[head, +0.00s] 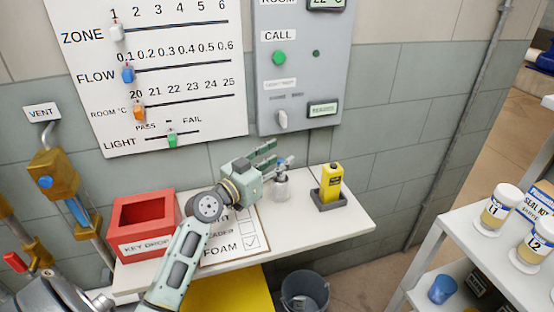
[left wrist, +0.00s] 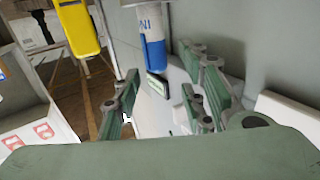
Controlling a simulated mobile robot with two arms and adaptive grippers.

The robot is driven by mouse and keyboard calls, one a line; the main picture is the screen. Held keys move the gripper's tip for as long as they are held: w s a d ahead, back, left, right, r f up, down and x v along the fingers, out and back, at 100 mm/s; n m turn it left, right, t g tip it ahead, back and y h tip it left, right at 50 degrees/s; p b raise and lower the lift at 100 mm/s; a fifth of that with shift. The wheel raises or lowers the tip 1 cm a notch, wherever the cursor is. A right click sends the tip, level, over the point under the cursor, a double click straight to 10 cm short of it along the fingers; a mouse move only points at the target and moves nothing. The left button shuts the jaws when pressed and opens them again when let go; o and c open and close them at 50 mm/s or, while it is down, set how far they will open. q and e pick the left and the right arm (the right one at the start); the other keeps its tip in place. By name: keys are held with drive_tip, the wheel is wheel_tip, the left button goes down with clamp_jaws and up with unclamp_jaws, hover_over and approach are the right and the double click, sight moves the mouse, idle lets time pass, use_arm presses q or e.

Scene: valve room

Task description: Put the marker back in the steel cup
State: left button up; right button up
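My left gripper (head: 266,158) is above the white wall shelf, with its fingers pointing right, close to the steel cup (head: 281,185). The cup stands on the shelf, its top partly behind the fingertips. In the left wrist view the gripper (left wrist: 160,92) has its fingers spread apart. A white and blue cylinder with lettering, apparently the marker (left wrist: 152,45), shows between and beyond the fingers; I see no finger touching it. In the head view the marker is too small and covered to make out clearly. My right gripper is not in view.
A yellow device (head: 331,183) in a dark holder stands right of the cup. A red key drop box (head: 145,222) and a checklist board (head: 232,246) are left on the shelf (head: 350,232). A bucket (head: 304,290) is below. A rack with jars (head: 500,206) is right.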

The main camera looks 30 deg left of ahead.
use_arm(q)
drive_tip(key=shift+s, duration=0.15)
drive_tip(key=shift+s+a, duration=0.1)
drive_tip(key=shift+s, duration=0.25)
drive_tip(key=s+a, duration=0.1)
drive_tip(key=s, duration=1)
drive_tip(key=shift+a, duration=0.4)
